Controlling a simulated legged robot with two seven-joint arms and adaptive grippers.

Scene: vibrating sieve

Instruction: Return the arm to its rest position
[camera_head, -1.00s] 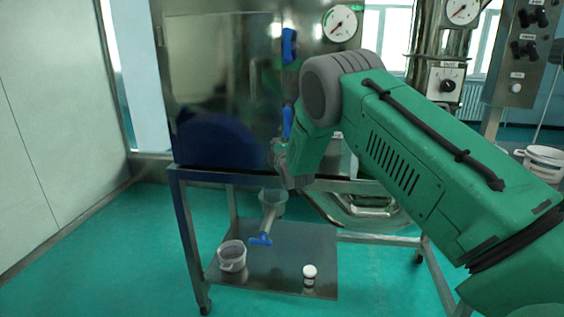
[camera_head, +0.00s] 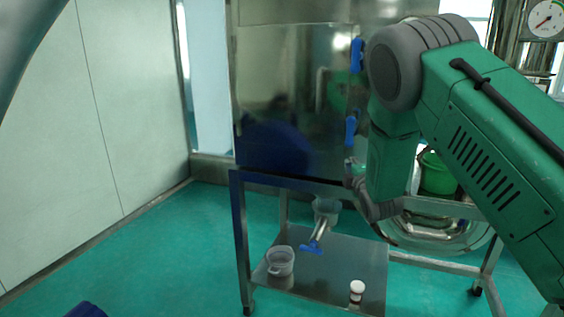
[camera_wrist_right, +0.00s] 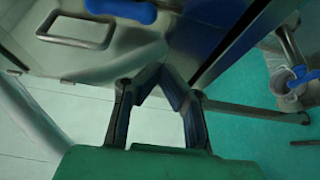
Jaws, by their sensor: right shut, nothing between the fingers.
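My right arm (camera_head: 490,140) is green with a grey elbow joint and reaches in from the right in the head view. Its forearm hangs down to the right gripper (camera_head: 362,194), in front of the steel cabinet and above the cart. In the right wrist view the two dark fingers of the right gripper (camera_wrist_right: 162,72) come together at their tips with nothing between them. The cabinet panel with a metal handle (camera_wrist_right: 75,30) is beyond them. My left gripper is not in view.
The steel cart (camera_head: 310,180) stands below the arm. Its lower shelf (camera_head: 345,258) holds a clear cup (camera_head: 281,261), a blue-handled scoop (camera_head: 313,247) and a white jar (camera_head: 357,292). A green bucket (camera_head: 438,174) is partly behind my arm.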

